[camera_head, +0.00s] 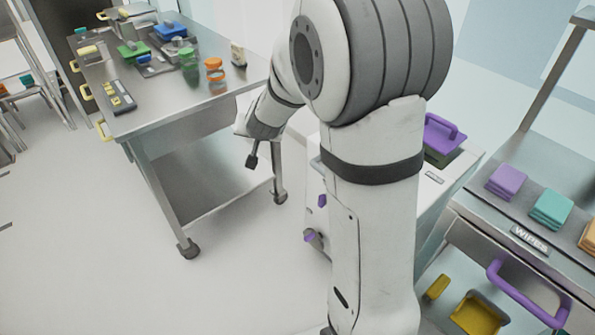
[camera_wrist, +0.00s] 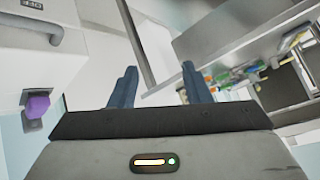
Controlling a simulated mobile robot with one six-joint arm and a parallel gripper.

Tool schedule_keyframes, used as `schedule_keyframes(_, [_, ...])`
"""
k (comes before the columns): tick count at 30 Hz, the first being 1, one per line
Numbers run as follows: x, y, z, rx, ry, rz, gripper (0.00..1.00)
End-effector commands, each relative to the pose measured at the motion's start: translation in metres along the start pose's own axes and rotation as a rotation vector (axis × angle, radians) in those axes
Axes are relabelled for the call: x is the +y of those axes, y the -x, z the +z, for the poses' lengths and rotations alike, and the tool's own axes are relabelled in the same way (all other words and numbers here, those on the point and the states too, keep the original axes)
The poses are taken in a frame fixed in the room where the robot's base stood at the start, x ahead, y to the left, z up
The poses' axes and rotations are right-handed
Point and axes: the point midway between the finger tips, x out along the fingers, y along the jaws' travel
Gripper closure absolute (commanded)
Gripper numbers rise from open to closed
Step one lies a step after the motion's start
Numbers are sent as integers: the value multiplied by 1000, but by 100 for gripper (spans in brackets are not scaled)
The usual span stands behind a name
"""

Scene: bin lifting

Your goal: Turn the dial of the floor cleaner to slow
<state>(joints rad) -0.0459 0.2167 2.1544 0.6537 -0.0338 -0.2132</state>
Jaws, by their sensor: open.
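The floor cleaner (camera_head: 313,180) is a white box-shaped machine, mostly hidden behind my arm in the head view. Two small purple parts show on its left side: an upper one (camera_head: 322,201) and a lower knob (camera_head: 310,237) on a grey base. I cannot tell which is the dial, and no setting is readable. In the wrist view, the cleaner's white side (camera_wrist: 30,65) is at the left, with a purple knob (camera_wrist: 37,105) and a plate reading OFF (camera_wrist: 32,4). My gripper (camera_wrist: 160,85) is open and empty, apart from the knobs; it also shows in the head view (camera_head: 252,160).
A steel wheeled table (camera_head: 180,115) with coloured items stands at the left. A steel cart (camera_head: 470,208) with folded wipes and a purple handle (camera_head: 515,290) is at the right. A purple-handled item (camera_head: 440,135) sits behind my arm. The floor at left is clear.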

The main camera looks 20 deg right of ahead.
Motion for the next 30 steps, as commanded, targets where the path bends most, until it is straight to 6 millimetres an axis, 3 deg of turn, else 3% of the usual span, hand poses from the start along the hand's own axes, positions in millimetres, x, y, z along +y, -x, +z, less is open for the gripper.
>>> schedule_keyframes(1, [5,-36,4,41,-40,13,56])
schedule_keyframes(6, [34,-127,2,224,-151,130,56])
schedule_keyframes(11, [80,-199,22,394,-222,292,56])
schedule_keyframes(15, [127,-248,58,539,-244,468,56])
schedule_keyframes(19, [173,-278,102,667,-234,648,56])
schedule_keyframes(24, [217,-292,157,798,-184,852,56])
schedule_keyframes(30, [240,-291,192,877,-133,980,56])
